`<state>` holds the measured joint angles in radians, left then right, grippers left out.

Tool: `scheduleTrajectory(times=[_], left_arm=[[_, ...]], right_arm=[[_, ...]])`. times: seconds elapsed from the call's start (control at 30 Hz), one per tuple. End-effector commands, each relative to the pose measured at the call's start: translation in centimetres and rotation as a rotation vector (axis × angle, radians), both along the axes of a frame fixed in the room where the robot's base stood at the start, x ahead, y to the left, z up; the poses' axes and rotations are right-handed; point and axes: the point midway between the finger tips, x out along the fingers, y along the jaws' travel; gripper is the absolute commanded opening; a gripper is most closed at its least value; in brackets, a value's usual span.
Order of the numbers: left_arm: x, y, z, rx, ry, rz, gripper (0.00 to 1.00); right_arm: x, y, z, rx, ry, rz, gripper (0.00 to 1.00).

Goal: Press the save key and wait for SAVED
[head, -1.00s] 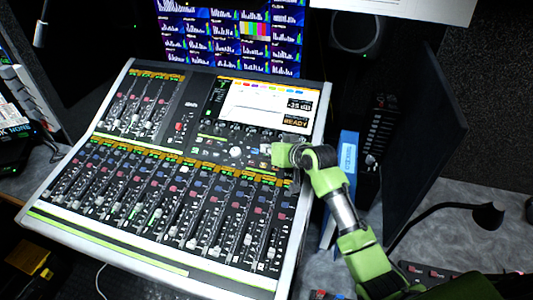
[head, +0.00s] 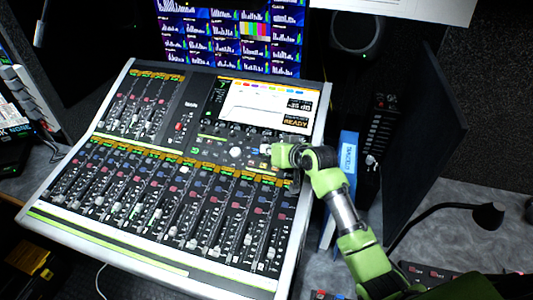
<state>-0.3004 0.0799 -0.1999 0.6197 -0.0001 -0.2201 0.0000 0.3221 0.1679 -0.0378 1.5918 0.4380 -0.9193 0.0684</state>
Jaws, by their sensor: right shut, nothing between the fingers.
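The mixing console (head: 140,240) stands in the middle of the head view, with rows of faders and small keys. Its screen (head: 262,104) is lit and shows a curve, "-35 dB" and "READY" at its lower right. My right gripper (head: 268,150) is shut and empty, over the console's right part just below the screen. Whether its fingertips touch a key I cannot tell. The save key cannot be made out; the gripper hides the panel under it. My left gripper is not in view.
A monitor (head: 228,38) with many meter tiles stands behind the console. A blue binder (head: 346,160) stands close to the console's right side, beside my right arm. A gooseneck lamp (head: 487,214) is at the right. A paper sheet (head: 440,8) hangs at the top right.

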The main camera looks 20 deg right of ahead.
Motion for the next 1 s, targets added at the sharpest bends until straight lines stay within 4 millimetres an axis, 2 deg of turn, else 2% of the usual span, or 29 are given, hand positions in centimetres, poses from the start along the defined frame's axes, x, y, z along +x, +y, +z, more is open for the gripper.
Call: scheduleTrajectory(times=[1.0], left_arm=[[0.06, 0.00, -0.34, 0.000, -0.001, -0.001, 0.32]], right_arm=[[0.38, -0.26, -1.10, -0.001, 0.000, 0.001, 0.00]])
